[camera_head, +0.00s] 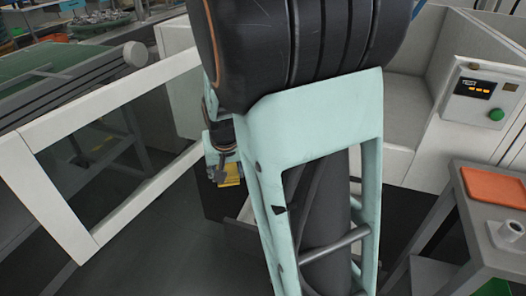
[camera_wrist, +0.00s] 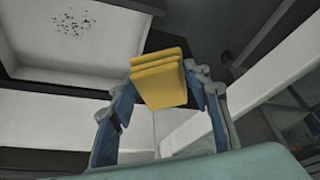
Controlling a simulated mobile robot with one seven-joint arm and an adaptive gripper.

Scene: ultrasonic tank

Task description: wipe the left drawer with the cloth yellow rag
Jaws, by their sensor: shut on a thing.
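The yellow rag (camera_wrist: 160,80) is a folded, layered block held between the blue fingers of my gripper (camera_wrist: 158,88) in the wrist view. In the head view a little of the yellow rag (camera_head: 231,175) shows beside my gripper (camera_head: 222,172), left of my arm. A pale, open, drawer-like surface (camera_wrist: 85,45) with a cluster of dark specks shows at the upper left of the wrist view, dark-edged and apart from the rag. I cannot tell for certain that it is the left drawer. In the head view my arm hides much of the area beyond it.
A white machine with a control panel (camera_head: 478,88) stands at the right. A grey table (camera_head: 470,225) at the lower right bears an orange tray (camera_head: 493,187) and a white cup (camera_head: 511,232). A white-framed panel (camera_head: 110,95) stands at the left. Dark floor is clear at the lower left.

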